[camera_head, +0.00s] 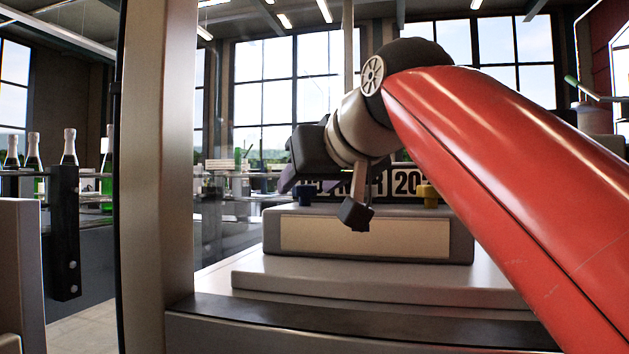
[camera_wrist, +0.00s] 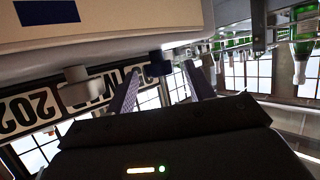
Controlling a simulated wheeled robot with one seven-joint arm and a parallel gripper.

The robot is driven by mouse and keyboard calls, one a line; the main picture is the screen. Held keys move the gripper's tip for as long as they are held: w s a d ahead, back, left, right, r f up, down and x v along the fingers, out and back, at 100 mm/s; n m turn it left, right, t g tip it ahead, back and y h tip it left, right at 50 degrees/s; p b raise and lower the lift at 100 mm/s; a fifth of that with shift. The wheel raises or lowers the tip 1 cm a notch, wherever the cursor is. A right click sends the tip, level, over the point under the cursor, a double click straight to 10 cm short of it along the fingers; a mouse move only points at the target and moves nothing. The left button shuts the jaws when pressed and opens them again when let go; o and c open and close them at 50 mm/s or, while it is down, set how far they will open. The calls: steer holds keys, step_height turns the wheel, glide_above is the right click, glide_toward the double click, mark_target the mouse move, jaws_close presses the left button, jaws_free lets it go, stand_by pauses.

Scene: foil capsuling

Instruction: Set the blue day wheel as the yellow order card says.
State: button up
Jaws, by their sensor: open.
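The blue day wheel's knob (camera_head: 305,194) stands at the left on top of the grey date unit (camera_head: 458,222). It shows dark blue in the wrist view (camera_wrist: 158,66). My gripper (camera_head: 289,183) is open at the left end of the number row. In the wrist view its two purple fingers (camera_wrist: 160,72) are apart, with the blue knob between their tips in the picture; I cannot tell whether they touch it. The day digits are mostly hidden behind my gripper. I cannot make out a yellow order card with readable writing; the cream panel (camera_head: 365,237) on the unit's front looks blank.
A yellow knob (camera_head: 429,195) stands at the right, near the year plate (camera_head: 404,183) beginning "20". A metal post (camera_head: 155,150) rises at the left. Bottles (camera_head: 69,148) stand behind it.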

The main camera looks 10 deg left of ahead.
steer(key=v, duration=0.8)
steer(key=shift+p, duration=0.4)
